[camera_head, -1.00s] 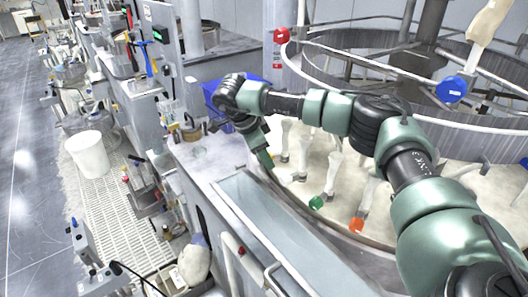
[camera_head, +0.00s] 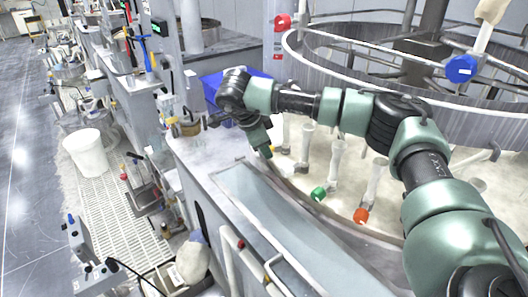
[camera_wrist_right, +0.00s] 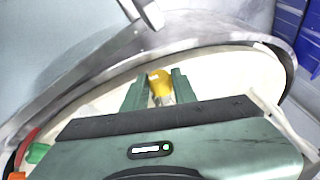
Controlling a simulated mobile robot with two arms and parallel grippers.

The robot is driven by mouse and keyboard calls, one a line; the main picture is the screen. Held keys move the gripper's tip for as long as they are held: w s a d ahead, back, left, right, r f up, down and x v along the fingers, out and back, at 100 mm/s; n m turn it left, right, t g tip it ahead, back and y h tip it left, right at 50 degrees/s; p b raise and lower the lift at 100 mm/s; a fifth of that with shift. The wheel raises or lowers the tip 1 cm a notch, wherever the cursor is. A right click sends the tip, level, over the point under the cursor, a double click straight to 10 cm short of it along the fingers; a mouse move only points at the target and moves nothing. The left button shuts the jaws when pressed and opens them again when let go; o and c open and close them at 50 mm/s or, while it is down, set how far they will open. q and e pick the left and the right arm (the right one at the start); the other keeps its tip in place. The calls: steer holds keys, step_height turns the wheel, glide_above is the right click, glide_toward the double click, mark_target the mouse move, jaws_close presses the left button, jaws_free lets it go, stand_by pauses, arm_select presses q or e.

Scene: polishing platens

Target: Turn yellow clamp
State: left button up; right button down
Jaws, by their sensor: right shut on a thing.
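The yellow clamp (camera_wrist_right: 160,84) shows in the right wrist view between the two green fingers of my right gripper (camera_wrist_right: 160,92). The fingers stand close on both sides of it, and the gripper is shut on it. In the head view my right gripper (camera_head: 264,152) points down at the near rim of the big round platen; the clamp is mostly hidden there. My left gripper is in neither view.
A green clamp (camera_head: 318,194) and an orange clamp (camera_head: 361,216) sit along the platen's near edge. A blue knob (camera_head: 461,68) and a red knob (camera_head: 281,21) are farther back. A blue bin (camera_head: 212,88) stands behind my right wrist.

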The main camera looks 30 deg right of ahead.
steer(key=c, duration=1.1)
jaws_free()
steer(key=shift+r, duration=0.1)
steer(key=b+v, duration=0.2)
steer(key=v, duration=0.5)
steer(key=shift+s+a+r, duration=0.1)
steer(key=shift+a+r, duration=0.05)
steer(key=shift+r, duration=0.15)
